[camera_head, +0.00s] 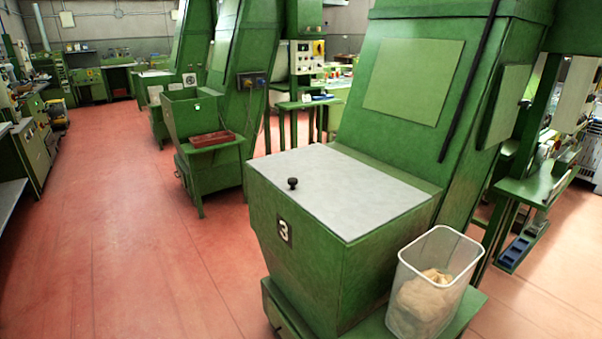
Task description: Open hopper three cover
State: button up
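Hopper three (300,270) is a green metal box in the right foreground, with a dark plate bearing a white 3 (284,229) on its front. Its cover (350,193) is a flat light-grey panel lying over the top of the hopper, so the hopper is closed. A small dark knob (293,183) stands on the cover near its front left edge. The inside of the hopper is hidden. My gripper is not in view.
A clear bin (432,290) with a tan bag stands on a green ledge right of the hopper. A tall green housing (428,80) rises behind the cover. Another hopper with a red tray (212,139) stands farther back. The red floor (110,250) at left is clear.

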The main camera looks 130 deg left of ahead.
aim_at(352, 198)
jog(key=u, duration=3.9)
jog(key=i+j, duration=0.15)
jog(key=j, duration=0.15)
jog(key=i+j+z, duration=0.15)
jog(key=i+j, duration=0.2)
jog(key=j, duration=0.25)
jog(key=z, duration=0.05)
